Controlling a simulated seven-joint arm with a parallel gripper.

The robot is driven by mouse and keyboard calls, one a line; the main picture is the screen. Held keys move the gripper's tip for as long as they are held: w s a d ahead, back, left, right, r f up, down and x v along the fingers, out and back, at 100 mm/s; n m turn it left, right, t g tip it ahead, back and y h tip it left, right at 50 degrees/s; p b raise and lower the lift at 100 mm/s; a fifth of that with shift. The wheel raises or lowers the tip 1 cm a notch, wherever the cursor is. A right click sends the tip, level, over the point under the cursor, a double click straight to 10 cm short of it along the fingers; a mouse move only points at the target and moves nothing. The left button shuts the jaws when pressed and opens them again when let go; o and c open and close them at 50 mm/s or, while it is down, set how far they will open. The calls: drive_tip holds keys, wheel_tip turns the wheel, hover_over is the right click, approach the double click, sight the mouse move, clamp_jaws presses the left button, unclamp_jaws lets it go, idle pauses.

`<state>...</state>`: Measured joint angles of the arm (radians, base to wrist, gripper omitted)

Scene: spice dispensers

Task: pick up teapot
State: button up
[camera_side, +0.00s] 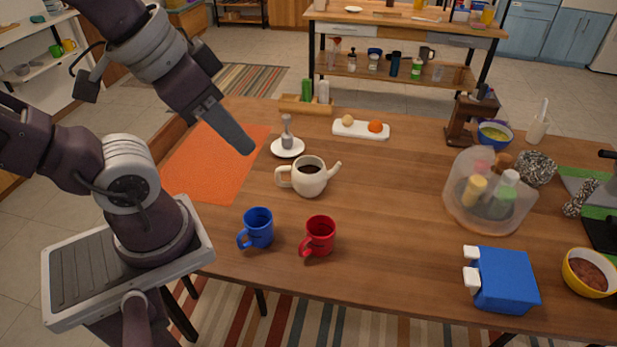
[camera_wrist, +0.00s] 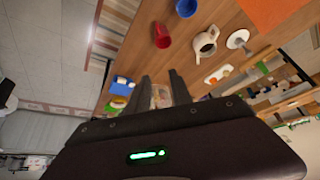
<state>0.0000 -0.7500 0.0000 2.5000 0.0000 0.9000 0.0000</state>
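The teapot (camera_side: 312,182) is cream-white with a dark opening on top, a handle on its left and a spout on its right. It stands upright near the middle of the wooden table. It also shows in the wrist view (camera_wrist: 205,44), up and to the right of my fingers. My gripper (camera_side: 240,143) is above the table, up and to the left of the teapot in the side view, apart from it. In the wrist view my two fingers (camera_wrist: 163,88) are spread with a gap between them and hold nothing.
A blue mug (camera_side: 260,228) and a red mug (camera_side: 321,236) stand in front of the teapot. A white dish with a grey upright piece (camera_side: 288,147) stands behind it. A clear container of bottles (camera_side: 460,212) is to the right. An orange mat (camera_side: 215,165) lies left.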

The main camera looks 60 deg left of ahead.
drive_tip(key=n+g, duration=0.6)
drive_tip(key=n, duration=0.7)
hover_over(278, 179)
drive_tip(key=a, duration=0.1)
wheel_tip(278, 179, down, 30)
drive_tip(key=shift+f, duration=0.15)
wheel_tip(278, 179, down, 6)
drive_tip(key=shift+w+d+f, duration=0.1)
drive_tip(key=shift+w+f, duration=0.05)
drive_tip(key=shift+f, duration=0.05)
clamp_jaws()
